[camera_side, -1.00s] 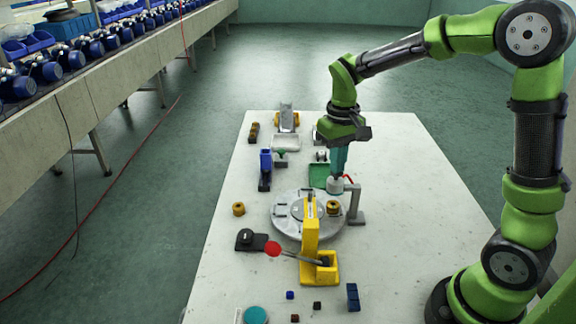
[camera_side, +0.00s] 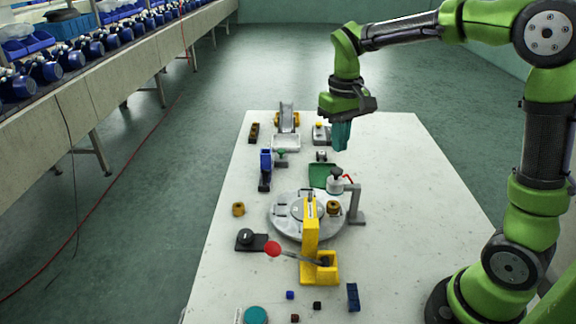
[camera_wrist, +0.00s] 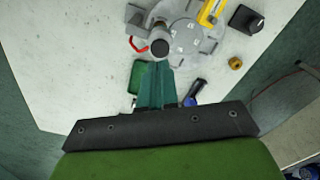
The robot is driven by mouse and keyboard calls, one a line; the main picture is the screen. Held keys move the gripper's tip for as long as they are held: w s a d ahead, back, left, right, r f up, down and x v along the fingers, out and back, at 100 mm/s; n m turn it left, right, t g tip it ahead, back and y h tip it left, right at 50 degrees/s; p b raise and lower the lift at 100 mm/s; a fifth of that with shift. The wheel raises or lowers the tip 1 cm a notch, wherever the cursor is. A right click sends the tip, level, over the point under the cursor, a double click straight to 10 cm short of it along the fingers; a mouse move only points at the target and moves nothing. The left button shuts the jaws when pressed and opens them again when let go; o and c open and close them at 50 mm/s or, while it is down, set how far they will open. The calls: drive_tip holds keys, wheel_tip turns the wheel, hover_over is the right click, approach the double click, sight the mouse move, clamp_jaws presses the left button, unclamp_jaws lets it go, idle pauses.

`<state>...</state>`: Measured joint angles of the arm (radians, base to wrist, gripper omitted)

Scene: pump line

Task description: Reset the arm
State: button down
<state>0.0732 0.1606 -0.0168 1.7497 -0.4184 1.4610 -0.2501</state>
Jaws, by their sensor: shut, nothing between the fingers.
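My gripper (camera_side: 341,138) hangs above the back part of the white table (camera_side: 400,200), fingers pointing down. Its teal fingers are shut and hold nothing; they also show in the wrist view (camera_wrist: 160,88). Below and a little in front of it stands a grey post with a dark-topped white cylinder and a red lever (camera_side: 338,182), apart from the fingers. In the wrist view this cylinder (camera_wrist: 160,47) lies just beyond the fingertips.
A grey round turntable (camera_side: 280,222) with a yellow press (camera_side: 311,240) stands mid-table. A green pad (camera_side: 318,172), a blue upright part (camera_side: 265,168) and a grey chute (camera_side: 287,118) stand farther back. Small cubes lie in front. The table's right side is clear.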

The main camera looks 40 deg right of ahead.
drive_tip(key=shift+w, duration=0.1)
drive_tip(key=shift+s+a+f+t, duration=0.4)
drive_tip(key=shift+s+f, duration=0.1)
drive_tip(key=shift+s, duration=0.15)
drive_tip(key=s+a+r+t+y, duration=0.1)
drive_tip(key=s+a+r+t, duration=0.1)
drive_tip(key=s, duration=0.4)
drive_tip(key=s+a+r+m+t+y, duration=0.1)
drive_tip(key=s+a+r+t, duration=0.1)
drive_tip(key=s, duration=0.5)
drive_tip(key=shift+a+r+t, duration=0.2)
drive_tip(key=shift+a+t, duration=0.7)
drive_tip(key=shift+t, duration=0.3)
drive_tip(key=c, duration=1.8)
unclamp_jaws()
drive_tip(key=shift+c, duration=0.2)
